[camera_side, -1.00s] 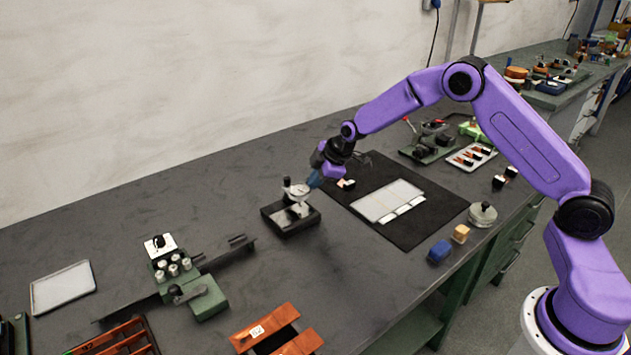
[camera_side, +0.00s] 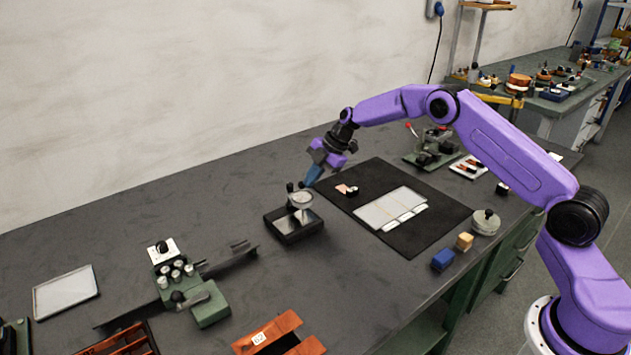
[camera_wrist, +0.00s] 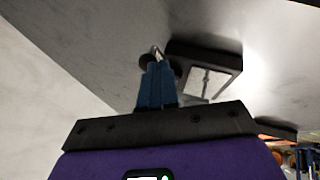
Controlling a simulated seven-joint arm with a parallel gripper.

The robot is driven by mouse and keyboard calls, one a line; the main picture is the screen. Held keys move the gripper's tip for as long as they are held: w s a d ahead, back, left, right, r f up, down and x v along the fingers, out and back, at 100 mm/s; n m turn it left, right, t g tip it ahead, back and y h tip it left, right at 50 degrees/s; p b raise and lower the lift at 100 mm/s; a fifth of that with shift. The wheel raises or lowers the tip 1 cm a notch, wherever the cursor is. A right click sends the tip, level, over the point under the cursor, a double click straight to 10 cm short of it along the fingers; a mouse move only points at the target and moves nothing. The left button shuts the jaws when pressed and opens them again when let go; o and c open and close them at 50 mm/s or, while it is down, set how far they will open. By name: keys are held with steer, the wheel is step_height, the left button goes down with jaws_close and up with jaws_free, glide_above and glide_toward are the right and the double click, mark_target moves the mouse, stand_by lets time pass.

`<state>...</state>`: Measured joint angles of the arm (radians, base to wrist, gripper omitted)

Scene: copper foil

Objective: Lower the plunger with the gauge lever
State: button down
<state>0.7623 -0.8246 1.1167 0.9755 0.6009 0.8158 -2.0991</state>
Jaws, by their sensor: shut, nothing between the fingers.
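The gauge (camera_side: 301,200) stands on a dark square base (camera_side: 281,229), with a pale round dial on top and a light plate on the base. A small dark knob (camera_side: 290,187), which may be the lever's end, sits at the dial's upper left. My gripper (camera_side: 308,184) has blue fingers shut and empty, pointing down just above and right of the dial. In the wrist view the closed fingertips (camera_wrist: 157,64) overlap a dark round part of the gauge, and the base (camera_wrist: 228,62) lies to their right. I cannot tell whether they touch. The plunger is not clearly distinguishable.
A black mat (camera_side: 430,234) with pale sheets lies right of the gauge. A green fixture (camera_side: 208,306) stands at front left, an orange wooden holder (camera_side: 284,328) in front. Blue (camera_side: 443,259) and tan (camera_side: 464,241) blocks sit near the right edge.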

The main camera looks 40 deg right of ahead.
steer(key=shift+w+a+n+g, duration=0.1)
steer(key=shift+w+n+g, duration=0.2)
steer(key=shift+w+n, duration=0.25)
steer(key=shift+w, duration=0.35)
steer(key=v, duration=1)
steer(key=shift+d, duration=0.2)
steer(key=shift+w, duration=0.1)
